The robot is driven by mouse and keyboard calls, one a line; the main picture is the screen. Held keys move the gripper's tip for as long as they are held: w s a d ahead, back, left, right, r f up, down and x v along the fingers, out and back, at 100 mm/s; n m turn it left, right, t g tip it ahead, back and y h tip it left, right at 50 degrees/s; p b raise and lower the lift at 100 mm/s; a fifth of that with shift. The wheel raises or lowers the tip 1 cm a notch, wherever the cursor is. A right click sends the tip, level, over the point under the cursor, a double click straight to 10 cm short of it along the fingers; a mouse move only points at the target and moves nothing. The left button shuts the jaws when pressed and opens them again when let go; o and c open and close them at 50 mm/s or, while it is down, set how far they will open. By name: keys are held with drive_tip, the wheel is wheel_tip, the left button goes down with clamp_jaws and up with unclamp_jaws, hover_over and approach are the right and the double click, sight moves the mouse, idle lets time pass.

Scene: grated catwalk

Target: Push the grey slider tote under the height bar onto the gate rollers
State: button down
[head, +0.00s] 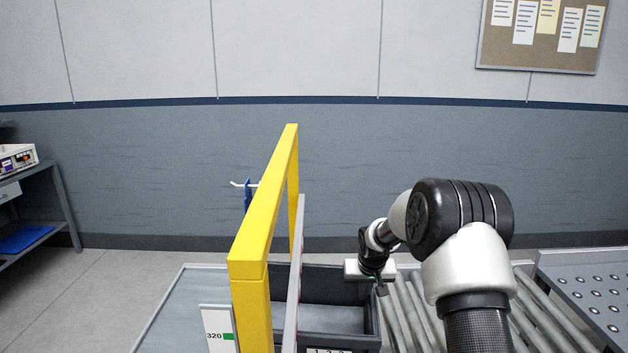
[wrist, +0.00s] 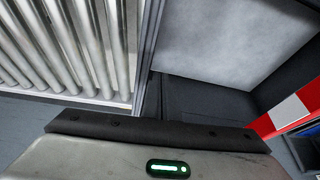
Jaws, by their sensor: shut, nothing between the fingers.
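The dark grey, open-topped tote (head: 335,284) stands just right of the yellow gate frame (head: 262,225) in the head view.
Metal rollers (head: 410,315) lie right of the tote and also show in the wrist view (wrist: 80,45). A flat pale surface (head: 185,310) lies left of the frame, with a "320" sign (head: 218,330). A shelf (head: 35,215) stands far left.

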drive_tip(key=shift+f+b, duration=0.45)
drive_tip(key=shift+f, duration=0.5)
drive_tip(key=shift+d, duration=0.15)
drive_tip(key=d, duration=2.6)
drive_tip(key=shift+d+b, duration=0.15)
drive_tip(key=shift+b, duration=0.15)
idle(0.8)
drive_tip(key=shift+r, duration=0.15)
wheel_tip(320, 180, up, 8)
drive_tip(key=p, duration=0.4)
idle(0.4)
